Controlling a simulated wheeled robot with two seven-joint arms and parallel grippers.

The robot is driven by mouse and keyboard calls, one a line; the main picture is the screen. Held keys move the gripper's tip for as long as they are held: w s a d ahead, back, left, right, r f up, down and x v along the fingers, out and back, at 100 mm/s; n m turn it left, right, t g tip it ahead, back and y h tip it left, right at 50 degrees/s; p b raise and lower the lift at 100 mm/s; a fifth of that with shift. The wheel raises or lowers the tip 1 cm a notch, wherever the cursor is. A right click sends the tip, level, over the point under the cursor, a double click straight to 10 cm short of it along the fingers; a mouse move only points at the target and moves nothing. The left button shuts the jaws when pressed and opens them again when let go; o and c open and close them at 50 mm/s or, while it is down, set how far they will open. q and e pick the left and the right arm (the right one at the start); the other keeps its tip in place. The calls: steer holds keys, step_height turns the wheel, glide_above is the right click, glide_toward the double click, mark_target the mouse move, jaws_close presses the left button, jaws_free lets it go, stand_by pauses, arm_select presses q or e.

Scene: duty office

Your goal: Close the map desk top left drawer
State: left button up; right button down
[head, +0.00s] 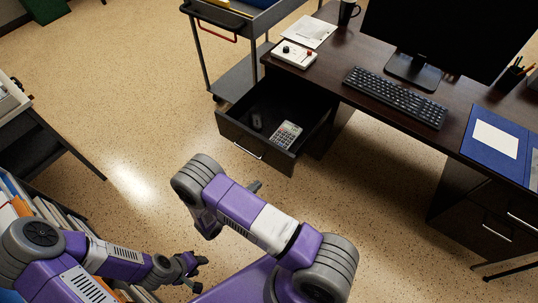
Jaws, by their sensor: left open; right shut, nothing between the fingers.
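The dark wood map desk (330,75) stands at the upper right. Its top left drawer (252,150) is pulled out toward me, with a silvery bar handle (239,150) on its front. A light grey calculator (286,134) and a small dark object (256,121) lie inside it. My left gripper (198,266) is open and low in the picture, well short of the drawer and touching nothing visible. My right arm (240,210) crosses the lower middle. Its gripper (256,186) is mostly hidden behind the arm; only a dark tip shows, below the drawer front in the picture.
A grey cart (240,85) stands just left of the desk, close to the drawer. Shelved books (45,215) are at the lower left. A keyboard (396,96), monitor (440,35) and blue folder (497,142) are on the desktop. Floor before the drawer is clear.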

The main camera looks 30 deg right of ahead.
steer(key=w+a+r+n+t, duration=0.1)
steer(key=w+a+r+t, duration=0.1)
steer(key=w, duration=0.1)
arm_select(q)
step_height(320, 180, down, 2)
steer(key=shift+f+b, duration=0.25)
steer(key=shift+b, duration=1)
arm_select(e)
glide_toward(274, 148)
steer(key=shift+t+h, duration=0.3)
steer(key=shift+h, duration=0.1)
steer(key=x, duration=0.4)
steer(key=f+x, duration=0.1)
steer(key=x, duration=0.1)
steer(key=shift+w+d+f, duration=0.1)
steer(key=shift+w+d, duration=0.1)
steer(key=shift+d, duration=0.15)
